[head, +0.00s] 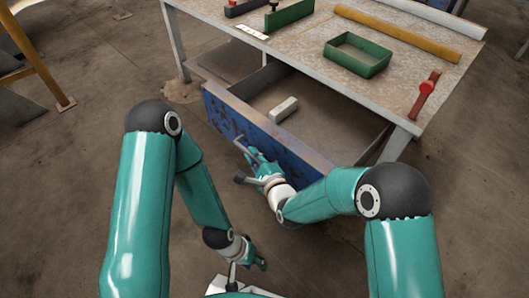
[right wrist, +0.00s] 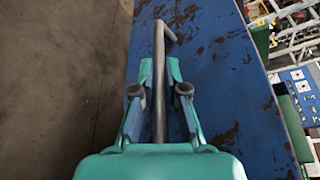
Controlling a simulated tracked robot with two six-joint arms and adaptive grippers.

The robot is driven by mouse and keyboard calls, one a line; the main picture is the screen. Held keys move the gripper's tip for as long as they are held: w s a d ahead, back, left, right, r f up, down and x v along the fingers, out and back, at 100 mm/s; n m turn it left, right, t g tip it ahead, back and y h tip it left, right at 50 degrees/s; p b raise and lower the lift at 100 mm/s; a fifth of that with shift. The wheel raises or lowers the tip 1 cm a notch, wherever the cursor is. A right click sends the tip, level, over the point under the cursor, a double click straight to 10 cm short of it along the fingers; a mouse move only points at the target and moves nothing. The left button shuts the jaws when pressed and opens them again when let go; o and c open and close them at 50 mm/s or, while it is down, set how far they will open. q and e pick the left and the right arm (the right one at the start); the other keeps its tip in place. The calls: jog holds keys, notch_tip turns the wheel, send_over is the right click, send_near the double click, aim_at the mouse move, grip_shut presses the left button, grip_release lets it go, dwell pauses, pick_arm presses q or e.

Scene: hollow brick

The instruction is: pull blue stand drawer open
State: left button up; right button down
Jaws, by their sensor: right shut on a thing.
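The blue drawer (head: 265,137) with worn paint is pulled out from under the workbench (head: 290,50), its inside showing. A light grey block (head: 283,109) lies inside it. A dark bar handle (head: 243,150) sits on the drawer front; the handle (right wrist: 160,60) also shows in the right wrist view, running between the fingers. My right gripper (head: 254,155) is at the drawer front, shut on the handle; it also shows in the right wrist view (right wrist: 160,95). My left gripper (head: 257,264) is low in front of my base, away from the drawer; its finger opening is too small to tell.
On the bench top are a green tray (head: 357,55), a red tool (head: 426,94), a yellow bar (head: 398,33) and a green block (head: 289,15). A yellow frame (head: 35,55) stands at the far left. The floor left of the drawer is clear.

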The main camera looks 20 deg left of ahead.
pick_arm(q)
jog(key=shift+s+a+f, duration=0.1)
jog(key=shift+s+f, duration=0.05)
jog(key=shift+s, duration=0.2)
pick_arm(e)
jog(key=shift+s+a+f, duration=0.15)
jog(key=shift+s+a, duration=0.5)
jog(key=shift+s, duration=0.35)
jog(key=c, duration=1.5)
grip_release()
jog(key=shift+d, duration=0.1)
pick_arm(q)
jog(key=shift+a, duration=0.1)
pick_arm(e)
jog(key=v, duration=1.2)
